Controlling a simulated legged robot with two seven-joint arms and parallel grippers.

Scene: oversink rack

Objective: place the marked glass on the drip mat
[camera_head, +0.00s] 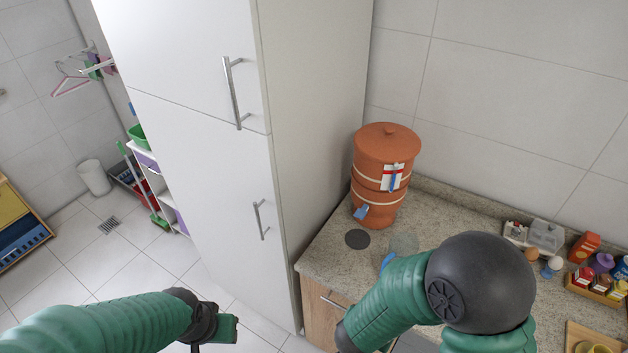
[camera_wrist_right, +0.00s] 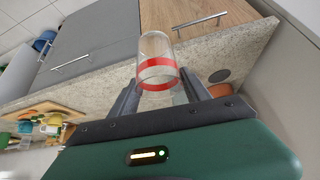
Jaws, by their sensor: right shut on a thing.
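A clear glass with a red band (camera_wrist_right: 157,62) is between the two fingers of my right gripper (camera_wrist_right: 160,88), which is shut on it. In the head view this gripper and glass are out of frame, below my right forearm. The drip mat, a dark round disc (camera_head: 357,239), lies bare on the counter in front of the clay water filter; it also shows in the right wrist view (camera_wrist_right: 223,75), right of the held glass and apart from it. My left gripper (camera_head: 222,332) hangs at the bottom left, away from the counter; its jaw opening is unclear.
A terracotta water filter (camera_head: 383,172) stands behind the mat. A clear object (camera_head: 403,243) with blue by it (camera_head: 388,261) is right of the mat, partly hidden by my arm. A tall white cabinet (camera_head: 312,130) bounds the counter's left. Jars and boxes (camera_head: 597,276) sit right.

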